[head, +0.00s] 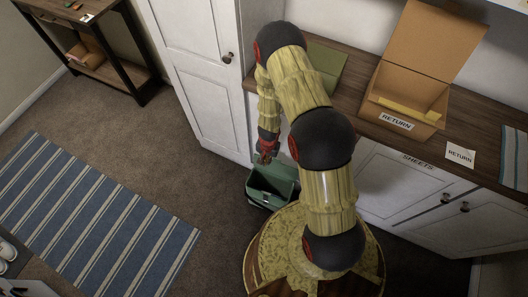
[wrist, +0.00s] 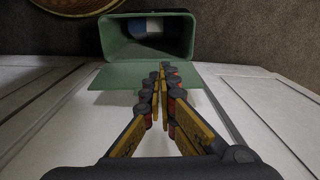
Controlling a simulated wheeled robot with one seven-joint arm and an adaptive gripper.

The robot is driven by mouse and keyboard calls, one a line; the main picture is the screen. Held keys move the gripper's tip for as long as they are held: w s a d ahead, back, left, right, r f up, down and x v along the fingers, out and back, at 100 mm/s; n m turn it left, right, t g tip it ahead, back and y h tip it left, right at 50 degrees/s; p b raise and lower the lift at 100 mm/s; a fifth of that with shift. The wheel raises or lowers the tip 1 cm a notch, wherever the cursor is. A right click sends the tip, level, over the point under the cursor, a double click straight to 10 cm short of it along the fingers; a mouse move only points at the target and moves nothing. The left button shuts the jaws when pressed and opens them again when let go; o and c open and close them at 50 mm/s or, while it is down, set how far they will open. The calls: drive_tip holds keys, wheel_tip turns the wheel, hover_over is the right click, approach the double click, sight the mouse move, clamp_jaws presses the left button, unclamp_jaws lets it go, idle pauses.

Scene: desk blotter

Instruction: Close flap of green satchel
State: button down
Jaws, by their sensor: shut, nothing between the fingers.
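The green satchel (head: 272,190) stands on the floor against the white cabinet, beside my base. It also shows in the wrist view (wrist: 112,42), with its mouth open and something white and blue inside. Its flap (wrist: 112,77) is folded back from the mouth toward the cabinet door, lying open. My gripper (head: 265,157) is just above the satchel, pointing down. In the wrist view my gripper (wrist: 163,70) is shut and empty, its fingertips over the flap near the rim of the mouth. I cannot tell whether they touch it. The fingers hide part of the flap.
The white cabinet doors (wrist: 50,115) are close on the satchel's flap side. A wooden counter (head: 350,100) above holds an open cardboard box (head: 410,95) and a green item (head: 325,62). A striped rug (head: 90,215) lies left on open floor.

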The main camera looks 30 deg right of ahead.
drive_tip(key=w+d+t+h, duration=0.1)
drive_tip(key=w+d+h, duration=0.1)
drive_tip(key=w+d, duration=0.25)
drive_tip(key=w+b+x, duration=0.1)
drive_tip(key=b+x, duration=0.3)
drive_tip(key=x, duration=0.5)
drive_tip(key=shift+a+b, duration=0.25)
drive_tip(key=shift+b, duration=0.05)
drive_tip(key=shift+a+t, duration=0.1)
drive_tip(key=shift+t, duration=0.2)
